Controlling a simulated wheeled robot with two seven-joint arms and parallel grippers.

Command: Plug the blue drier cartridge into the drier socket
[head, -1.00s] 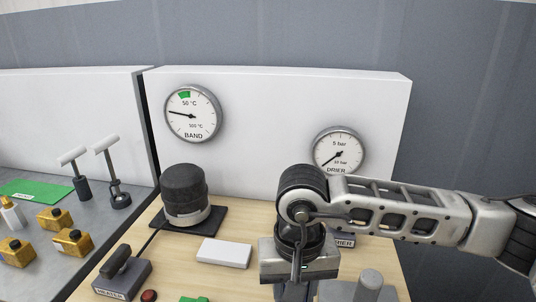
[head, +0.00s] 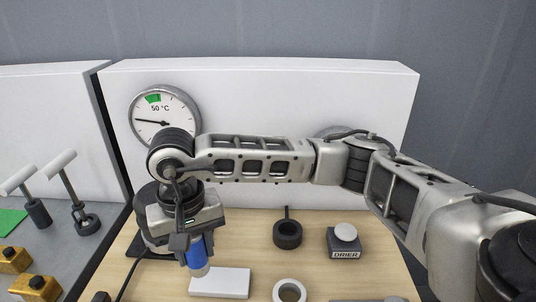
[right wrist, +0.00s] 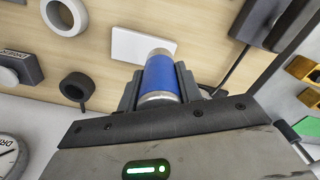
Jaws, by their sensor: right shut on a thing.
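In the right wrist view the cartridge (right wrist: 160,78), blue with silver ends, sits between the two dark fingers. A block labelled DRIER (head: 344,245) with a pale round top stands to the right on the bench. A black ring (head: 287,235) lies left of it, and a pale ring (head: 289,291) lies nearer. I cannot tell for sure which of these is the drier socket. The cartridge is apart from all three. My left gripper is not in view.
A white block (head: 220,283) lies on the bench close to the cartridge. My right arm covers most of the second dial. Bare wood lies between the rings and the DRIER block.

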